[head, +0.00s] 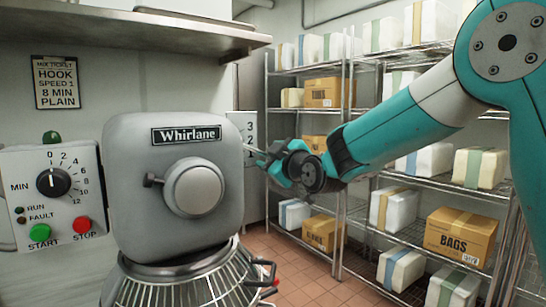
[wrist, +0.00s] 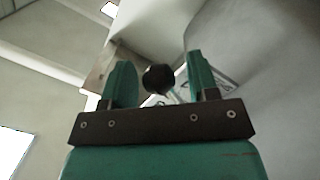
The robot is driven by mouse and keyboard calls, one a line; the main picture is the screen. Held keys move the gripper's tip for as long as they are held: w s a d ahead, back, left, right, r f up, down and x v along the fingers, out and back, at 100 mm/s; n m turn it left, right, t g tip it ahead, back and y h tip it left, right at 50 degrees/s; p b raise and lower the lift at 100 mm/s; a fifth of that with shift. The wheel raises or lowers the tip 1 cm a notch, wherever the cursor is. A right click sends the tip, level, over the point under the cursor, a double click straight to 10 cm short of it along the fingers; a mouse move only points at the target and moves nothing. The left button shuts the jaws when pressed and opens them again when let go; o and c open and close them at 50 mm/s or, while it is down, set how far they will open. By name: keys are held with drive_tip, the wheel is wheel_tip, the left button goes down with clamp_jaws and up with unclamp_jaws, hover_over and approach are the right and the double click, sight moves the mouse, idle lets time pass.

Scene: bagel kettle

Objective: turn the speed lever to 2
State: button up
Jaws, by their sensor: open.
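The grey Whirlane mixer (head: 150,205) stands at left in the head view. A pale plate (head: 248,128) with small digits shows at its right side, partly hidden; I cannot read the lever's setting. My gripper (head: 257,154) is at the mixer's right side, just below these digits. In the wrist view my open gripper (wrist: 160,80) has its two green fingers on either side of a dark round knob (wrist: 158,77), apparently the speed lever's. Gaps show between the knob and both fingers. The lever's shaft is mostly hidden, and I cannot tell how deep the knob sits between the fingers.
A control box (head: 52,195) with a dial and green and red buttons is left of the mixer. A wire bowl guard (head: 185,285) is below the mixer head. A steel shelf (head: 130,35) hangs above. Wire racks (head: 345,190) with boxes stand behind my arm.

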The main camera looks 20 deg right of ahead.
drive_tip(key=shift+c, duration=0.2)
clamp_jaws()
drive_tip(key=b, duration=0.1)
drive_tip(key=n+b, duration=0.1)
drive_tip(key=b, duration=0.1)
drive_tip(key=shift+d+r+n, duration=0.3)
drive_tip(key=shift+r, duration=0.1)
drive_tip(key=r+n+b, duration=0.2)
drive_tip(key=b, duration=0.1)
drive_tip(key=shift+w+d, duration=0.1)
drive_tip(key=shift+d, duration=0.05)
drive_tip(key=shift+r+n, duration=0.8)
drive_tip(key=shift+r, duration=0.05)
drive_tip(key=shift+o, duration=0.2)
unclamp_jaws()
drive_tip(key=shift+f+b, duration=0.1)
drive_tip(key=shift+b, duration=0.2)
